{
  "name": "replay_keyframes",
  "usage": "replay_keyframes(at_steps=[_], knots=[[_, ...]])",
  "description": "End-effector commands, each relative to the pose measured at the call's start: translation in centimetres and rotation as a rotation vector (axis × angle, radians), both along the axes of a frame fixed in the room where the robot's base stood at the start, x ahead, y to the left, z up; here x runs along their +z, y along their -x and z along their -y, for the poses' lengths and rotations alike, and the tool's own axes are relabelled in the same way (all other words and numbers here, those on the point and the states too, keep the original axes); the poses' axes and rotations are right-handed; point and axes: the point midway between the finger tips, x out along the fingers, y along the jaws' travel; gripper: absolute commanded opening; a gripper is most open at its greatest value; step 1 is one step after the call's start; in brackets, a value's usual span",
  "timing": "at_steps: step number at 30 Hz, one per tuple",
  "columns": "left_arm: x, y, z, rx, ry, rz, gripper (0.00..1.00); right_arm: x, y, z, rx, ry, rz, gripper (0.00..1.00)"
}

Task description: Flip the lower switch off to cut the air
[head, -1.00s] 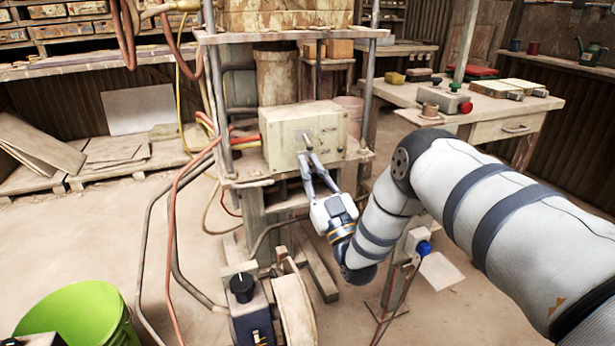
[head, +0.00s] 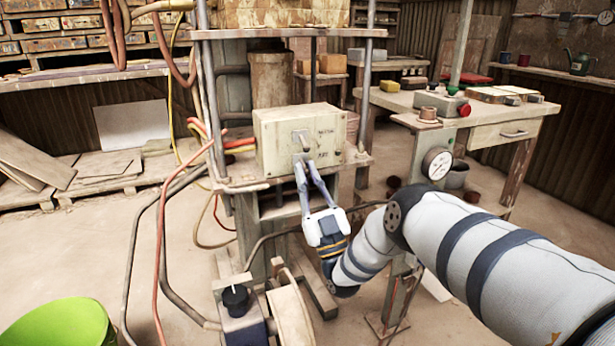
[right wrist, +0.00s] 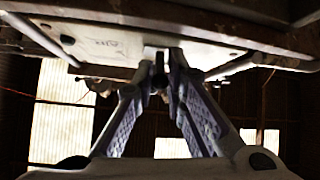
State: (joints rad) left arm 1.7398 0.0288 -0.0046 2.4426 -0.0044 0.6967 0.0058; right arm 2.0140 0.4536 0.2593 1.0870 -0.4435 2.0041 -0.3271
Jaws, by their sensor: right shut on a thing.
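The cream switch box (head: 270,143) sits on the press frame, with small dark labels on the right of its front face. The upper switch's lever (head: 302,136) shows on that face. My right gripper (head: 302,160) reaches up from below, its fingertips at the lower part of the face. They are closed on the lower switch's lever, which they mostly hide, so its position cannot be read. In the right wrist view the fingertips (right wrist: 162,62) come together around a small dark piece under the pale box (right wrist: 100,42). My left gripper is not in view.
Press posts (head: 366,100) and red and yellow hoses flank the box. A round gauge (head: 437,163) stands right of it, near my right arm. A black-knobbed unit (head: 238,312) and a green bucket (head: 60,325) are in front. A workbench (head: 480,112) stands at right.

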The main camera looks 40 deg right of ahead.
Motion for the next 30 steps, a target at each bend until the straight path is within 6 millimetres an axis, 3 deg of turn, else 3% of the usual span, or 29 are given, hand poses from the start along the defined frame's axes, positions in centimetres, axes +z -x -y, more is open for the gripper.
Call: replay_keyframes(at_steps=[4, 5, 7, 17, 22, 30], knots=[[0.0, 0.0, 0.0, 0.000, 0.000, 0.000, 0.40, -0.1, 0.0, 0.0, 0.000, 0.000, -0.003, 0.00], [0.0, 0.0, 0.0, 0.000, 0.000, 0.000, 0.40, -0.1, 0.0, 0.0, 0.000, 0.000, -0.003, 0.19], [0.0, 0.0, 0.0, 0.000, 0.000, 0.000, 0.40, -0.1, 0.0, 0.0, 0.000, 0.000, -0.003, 0.32], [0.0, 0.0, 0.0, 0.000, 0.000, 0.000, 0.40, -0.3, 0.1, 0.1, -0.001, -0.004, -0.004, 0.32], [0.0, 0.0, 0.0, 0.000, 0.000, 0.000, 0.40, -2.1, 1.7, 0.2, -0.006, -0.005, -0.005, 0.32], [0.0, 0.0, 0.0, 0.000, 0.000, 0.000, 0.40, -7.5, 6.3, -0.5, -0.005, -0.002, -0.007, 0.32]])
